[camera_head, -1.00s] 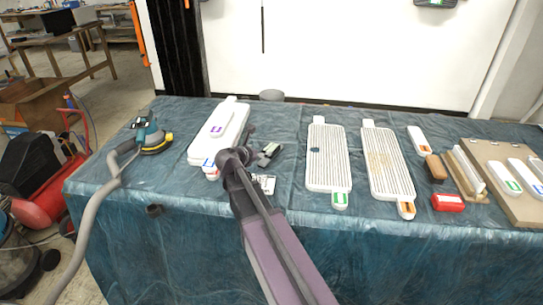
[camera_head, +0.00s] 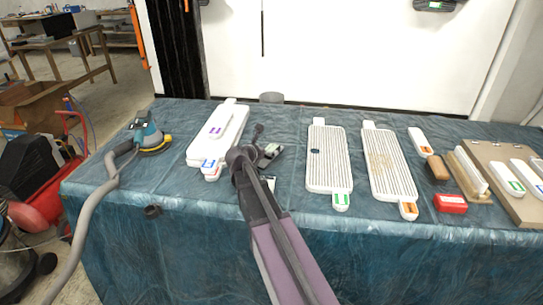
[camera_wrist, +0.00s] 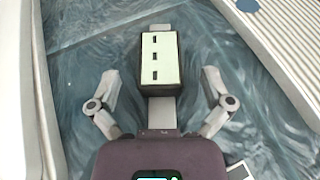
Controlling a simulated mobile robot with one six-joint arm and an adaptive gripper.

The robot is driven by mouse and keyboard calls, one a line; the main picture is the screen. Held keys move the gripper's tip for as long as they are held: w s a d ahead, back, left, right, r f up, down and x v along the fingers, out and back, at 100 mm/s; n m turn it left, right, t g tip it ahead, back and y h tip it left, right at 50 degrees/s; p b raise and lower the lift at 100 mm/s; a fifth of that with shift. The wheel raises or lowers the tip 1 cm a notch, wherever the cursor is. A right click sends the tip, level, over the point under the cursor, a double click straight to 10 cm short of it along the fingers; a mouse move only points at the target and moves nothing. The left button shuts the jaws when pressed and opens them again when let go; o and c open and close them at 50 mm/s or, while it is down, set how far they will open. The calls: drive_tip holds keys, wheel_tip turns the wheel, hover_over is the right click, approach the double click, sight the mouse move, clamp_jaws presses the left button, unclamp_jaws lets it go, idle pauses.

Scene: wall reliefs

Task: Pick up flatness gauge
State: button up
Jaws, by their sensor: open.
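A small dark block with a pale green face and three dark slots, likely the flatness gauge (camera_wrist: 160,58), lies on the blue cloth in the wrist view. In the head view the gauge (camera_head: 269,152) shows just right of my wrist, partly hidden. My gripper (camera_wrist: 161,84) is open and empty, its two fingers spread to either side of the near part of the gauge. The fingers look apart from it; I cannot tell their height above the cloth. A grey metal piece shows at the near end of the gauge, partly hidden by my gripper body.
Ribbed white boards (camera_head: 328,160) lie on the right. A small pale item (camera_wrist: 239,171) lies near my gripper's right side. A sander (camera_head: 148,135) with a hose is at the table's left end.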

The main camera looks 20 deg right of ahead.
sight(271, 149)
drive_tip(key=shift+b+x, duration=0.5)
drive_tip(key=shift+x, duration=1.2)
drive_tip(key=shift+c, duration=0.2)
drive_tip(key=c, duration=1.2)
